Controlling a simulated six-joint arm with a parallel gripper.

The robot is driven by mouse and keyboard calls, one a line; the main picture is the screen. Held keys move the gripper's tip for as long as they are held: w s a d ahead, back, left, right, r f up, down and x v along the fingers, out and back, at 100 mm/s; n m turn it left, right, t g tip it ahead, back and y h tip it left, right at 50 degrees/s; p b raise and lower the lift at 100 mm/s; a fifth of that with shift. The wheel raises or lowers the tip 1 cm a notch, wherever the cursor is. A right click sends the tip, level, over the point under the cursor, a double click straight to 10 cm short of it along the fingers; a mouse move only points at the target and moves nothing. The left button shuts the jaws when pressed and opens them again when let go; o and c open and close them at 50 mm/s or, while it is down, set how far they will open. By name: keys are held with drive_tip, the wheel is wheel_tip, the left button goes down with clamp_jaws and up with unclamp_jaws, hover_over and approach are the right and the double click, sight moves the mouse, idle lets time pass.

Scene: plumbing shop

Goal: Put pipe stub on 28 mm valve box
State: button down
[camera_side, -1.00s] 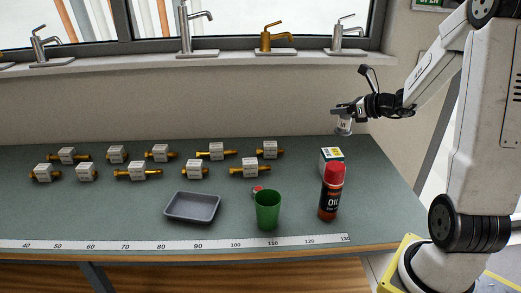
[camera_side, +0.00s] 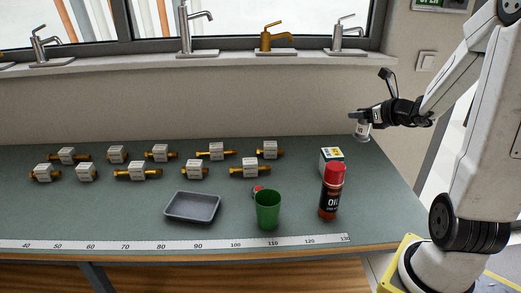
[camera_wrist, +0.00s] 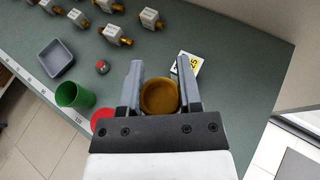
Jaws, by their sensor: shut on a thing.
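My gripper (camera_side: 361,119) is shut on the pipe stub (camera_side: 362,132), a short, pale cylinder hanging below the fingers in the side view. In the wrist view, the pipe stub (camera_wrist: 159,98) shows a round, copper-brown end between the two fingers of my gripper (camera_wrist: 160,80). A white box with a yellow and green label (camera_side: 331,154) stands on the bench, below and left of my gripper in the side view. It is partly hidden by the oil can. In the wrist view, this box (camera_wrist: 192,64) lies partly behind the right finger; its number is hard to read.
An oil can with a red cap (camera_side: 330,200) stands right in front of the box. A green cup (camera_side: 267,211), a small red-topped item (camera_side: 257,189) and a grey tray (camera_side: 166,210) are further left. Several brass valves with white blocks (camera_side: 216,152) fill the back left.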

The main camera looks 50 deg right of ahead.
drive_tip(key=w+d+f, duration=0.7)
drive_tip(key=w+f, duration=0.1)
drive_tip(key=w, duration=0.2)
drive_tip(key=shift+w+f, duration=0.35)
drive_tip(key=shift+f, duration=0.05)
drive_tip(key=shift+w+d+f, duration=0.1)
drive_tip(key=shift+f, duration=0.85)
drive_tip(key=shift+w+d+f, duration=0.1)
drive_tip(key=shift+f, duration=0.8)
drive_tip(key=shift+a+f, duration=0.1)
drive_tip(key=shift+f, duration=0.05)
drive_tip(key=shift+c, duration=1.4)
unclamp_jaws()
